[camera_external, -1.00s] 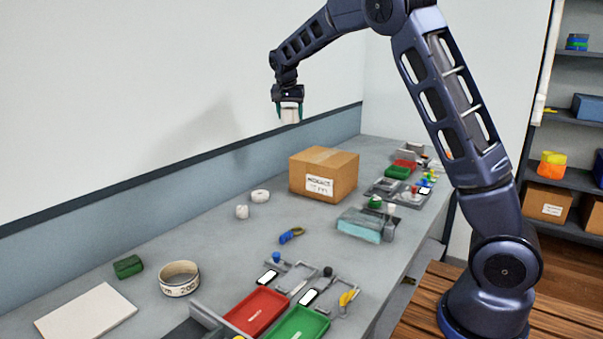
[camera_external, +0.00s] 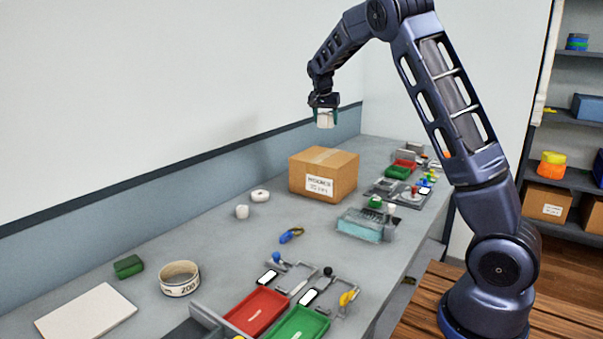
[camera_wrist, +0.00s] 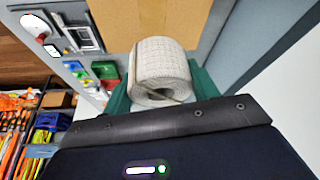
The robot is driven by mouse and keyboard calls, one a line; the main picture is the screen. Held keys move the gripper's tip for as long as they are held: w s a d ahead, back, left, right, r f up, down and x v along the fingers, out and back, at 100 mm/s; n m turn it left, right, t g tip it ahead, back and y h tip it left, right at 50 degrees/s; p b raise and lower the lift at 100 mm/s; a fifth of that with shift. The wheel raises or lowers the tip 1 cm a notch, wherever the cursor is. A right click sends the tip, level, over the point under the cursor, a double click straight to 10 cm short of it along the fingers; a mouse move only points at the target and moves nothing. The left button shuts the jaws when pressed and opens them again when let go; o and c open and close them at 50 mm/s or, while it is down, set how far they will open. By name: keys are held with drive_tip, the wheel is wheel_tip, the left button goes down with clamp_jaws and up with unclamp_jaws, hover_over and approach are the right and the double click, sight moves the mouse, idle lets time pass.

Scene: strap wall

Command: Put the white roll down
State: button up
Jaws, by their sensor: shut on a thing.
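The white roll (camera_external: 325,119) is held in my gripper (camera_external: 324,114), up in the air above the cardboard box (camera_external: 324,175) as seen in the external view. In the wrist view the white roll (camera_wrist: 158,68) shows a fine printed pattern and sits between the two green fingers (camera_wrist: 160,92), which are shut on it. The cardboard box (camera_wrist: 165,18) shows below and beyond the roll in that view. How high the roll is above the box is hard to tell.
The grey bench (camera_external: 215,245) has free room left of the box. A white ring (camera_external: 260,195), a small white piece (camera_external: 242,211), a blue-yellow tool (camera_external: 291,235), a round tin (camera_external: 180,278), a red tray (camera_external: 257,311) and a green tray (camera_external: 298,325) lie on it.

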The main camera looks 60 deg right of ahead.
sight(326, 155)
wheel_tip(326, 155, down, 12)
drive_tip(key=shift+r, duration=0.1)
idle(0.5)
drive_tip(key=o, duration=1)
drive_tip(key=shift+o, duration=0.2)
